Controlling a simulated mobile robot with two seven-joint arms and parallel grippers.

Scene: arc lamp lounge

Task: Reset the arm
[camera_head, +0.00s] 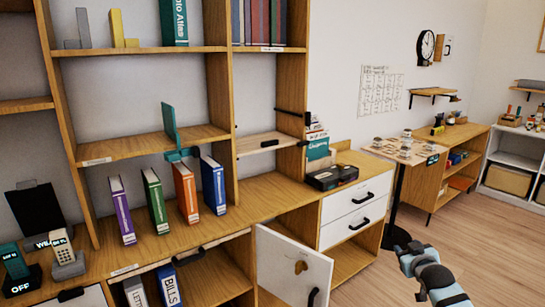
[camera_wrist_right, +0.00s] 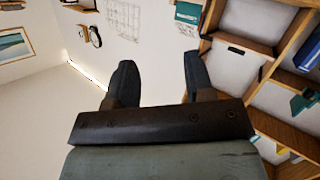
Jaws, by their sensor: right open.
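My right gripper (camera_head: 412,258) is at the lower right in the head view, in front of the wooden floor and to the right of the shelf unit. In the right wrist view my right gripper (camera_wrist_right: 158,78) has its two dark fingers wide apart with nothing between them. It is open and empty, with the pale wall behind it. My left gripper is not in view.
A wooden shelf unit (camera_head: 222,130) with upright binders fills the left. Its white cabinet door (camera_head: 292,262) hangs open toward the front. A small high table (camera_head: 405,152) stands behind my right gripper. The floor (camera_head: 470,225) at the right is clear.

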